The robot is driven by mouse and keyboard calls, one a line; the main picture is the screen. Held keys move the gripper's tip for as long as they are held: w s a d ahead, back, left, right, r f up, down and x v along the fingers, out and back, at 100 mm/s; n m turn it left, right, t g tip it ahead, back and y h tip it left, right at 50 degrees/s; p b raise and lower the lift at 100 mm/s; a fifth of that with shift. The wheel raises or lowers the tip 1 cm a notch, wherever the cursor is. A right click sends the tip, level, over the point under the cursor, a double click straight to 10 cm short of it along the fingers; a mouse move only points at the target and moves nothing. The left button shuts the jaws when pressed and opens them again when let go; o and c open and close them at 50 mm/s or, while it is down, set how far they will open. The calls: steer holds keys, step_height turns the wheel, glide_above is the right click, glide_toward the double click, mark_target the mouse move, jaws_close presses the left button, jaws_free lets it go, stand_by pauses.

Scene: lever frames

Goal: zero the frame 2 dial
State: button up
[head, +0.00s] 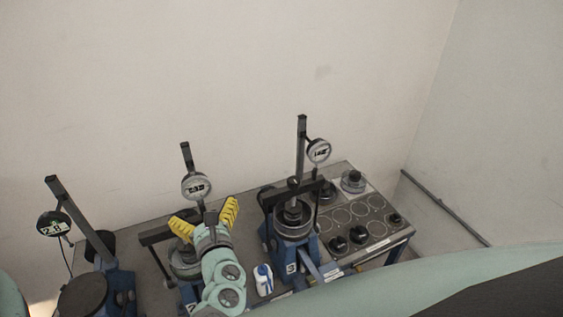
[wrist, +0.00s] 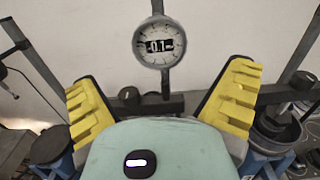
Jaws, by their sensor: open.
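I cannot read a number on this frame. My gripper (head: 205,217) is open and empty, its yellow ridged fingers spread below and in front of the dial. In the wrist view my gripper (wrist: 162,88) has one finger on each side, with the dial beyond and between them, apparently apart. A black knob (wrist: 129,95) shows below the dial. My wrist hides the frame's base.
Other frames stand on both sides, with a left dial (head: 54,224) and a right dial (head: 319,150). A blue-and-white bottle (head: 263,280) stands right of my arm. A weight tray (head: 372,212) with several black weights fills the bench's right end. A wall rises close behind.

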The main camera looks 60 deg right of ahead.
mark_target(198, 190)
steer(key=p+x, duration=0.1)
steer(key=x, duration=0.3)
steer(key=shift+r+p, duration=0.15)
steer(key=shift+p, duration=0.25)
steer(key=shift+x, duration=1.5)
steer(key=shift+c, duration=0.2)
